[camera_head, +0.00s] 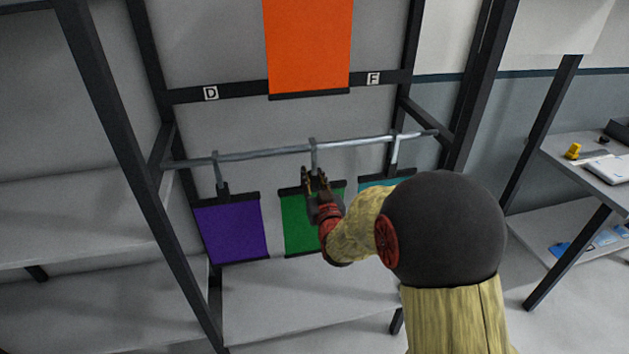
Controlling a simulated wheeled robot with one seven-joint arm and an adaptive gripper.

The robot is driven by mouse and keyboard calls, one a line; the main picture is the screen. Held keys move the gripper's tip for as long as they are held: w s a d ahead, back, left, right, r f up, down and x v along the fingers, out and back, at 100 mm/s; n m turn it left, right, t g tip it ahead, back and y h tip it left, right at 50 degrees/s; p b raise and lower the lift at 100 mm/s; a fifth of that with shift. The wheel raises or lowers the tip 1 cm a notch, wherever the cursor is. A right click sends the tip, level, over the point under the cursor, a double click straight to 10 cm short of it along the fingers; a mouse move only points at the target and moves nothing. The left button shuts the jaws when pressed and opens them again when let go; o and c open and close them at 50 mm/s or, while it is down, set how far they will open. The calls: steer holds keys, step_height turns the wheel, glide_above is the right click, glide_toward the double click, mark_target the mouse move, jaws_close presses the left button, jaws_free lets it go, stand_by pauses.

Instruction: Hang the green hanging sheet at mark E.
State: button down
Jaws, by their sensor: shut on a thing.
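The green hanging sheet (298,222) has a black top bar and hangs below the middle of the metal rail (262,154), between a purple and a teal sheet. My gripper (314,178) is shut on the green sheet's hanger, just under the rail. A grey hook (313,148) shows at the rail above my gripper; whether it bears on the rail I cannot tell. My arm hides the sheet's right part. Marks D (210,93) and F (373,78) show on the dark upper bar. Mark E is not visible; the orange sheet covers the bar between D and F.
The orange sheet (310,45) hangs above. The purple sheet (231,230) hangs at left on the rail, the teal sheet (375,184) at right, mostly behind my arm. Dark posts (125,150) frame the rack. A side table (600,165) with small items stands at right.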

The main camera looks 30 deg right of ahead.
steer(key=shift+w+d+f+b, duration=0.25)
steer(key=shift+w+f+b, duration=0.15)
steer(key=shift+w, duration=0.4)
steer(key=shift+w+d+f+b, duration=0.25)
steer(key=shift+w+f, duration=0.1)
steer(key=shift+w, duration=0.4)
steer(key=c, duration=1.4)
jaws_free()
steer(key=shift+f, duration=0.1)
steer(key=v, duration=1.1)
steer(key=shift+s+a, duration=0.2)
steer(key=shift+s, duration=0.3)
